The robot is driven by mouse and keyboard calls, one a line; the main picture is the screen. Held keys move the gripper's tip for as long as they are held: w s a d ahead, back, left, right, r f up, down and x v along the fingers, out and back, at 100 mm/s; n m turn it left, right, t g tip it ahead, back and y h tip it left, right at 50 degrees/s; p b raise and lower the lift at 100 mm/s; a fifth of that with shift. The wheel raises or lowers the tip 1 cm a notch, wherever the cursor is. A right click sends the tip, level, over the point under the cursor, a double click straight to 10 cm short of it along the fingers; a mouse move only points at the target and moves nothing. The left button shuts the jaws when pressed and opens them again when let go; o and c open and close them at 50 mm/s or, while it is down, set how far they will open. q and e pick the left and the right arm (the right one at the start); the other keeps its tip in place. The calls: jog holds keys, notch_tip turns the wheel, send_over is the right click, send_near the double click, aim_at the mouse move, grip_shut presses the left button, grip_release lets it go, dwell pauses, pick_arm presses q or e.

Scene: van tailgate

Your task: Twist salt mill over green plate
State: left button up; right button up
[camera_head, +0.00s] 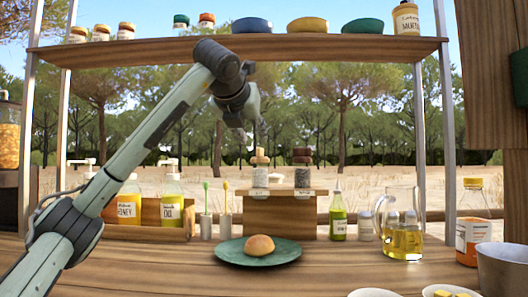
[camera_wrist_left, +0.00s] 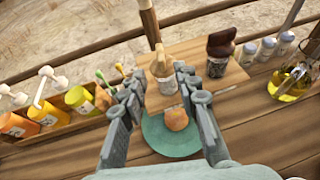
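The salt mill (camera_head: 260,173), with a light wooden top and pale contents, stands upright on a small wooden stand behind the green plate (camera_head: 228,252). A round bun (camera_head: 259,245) lies on the plate. My left gripper (camera_head: 252,135) hangs above and close to the salt mill. In the left wrist view the left gripper (camera_wrist_left: 160,82) is open, with the salt mill (camera_wrist_left: 162,68) seen between its fingers and not gripped. The green plate (camera_wrist_left: 160,140) shows beyond the fingers. My right gripper is not in view.
A darker mill (camera_head: 302,170) stands right of the salt mill. Cups with brushes, oil and honey bottles (camera_head: 129,202) are at left. A shelf (camera_head: 330,48) with bowls runs overhead.

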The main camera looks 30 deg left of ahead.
aim_at(259, 148)
pick_arm(q)
jog(key=x, duration=0.7)
jog(key=shift+w+a, duration=0.1)
jog(key=shift+w, duration=0.3)
jog(key=shift+r, duration=0.1)
grip_shut()
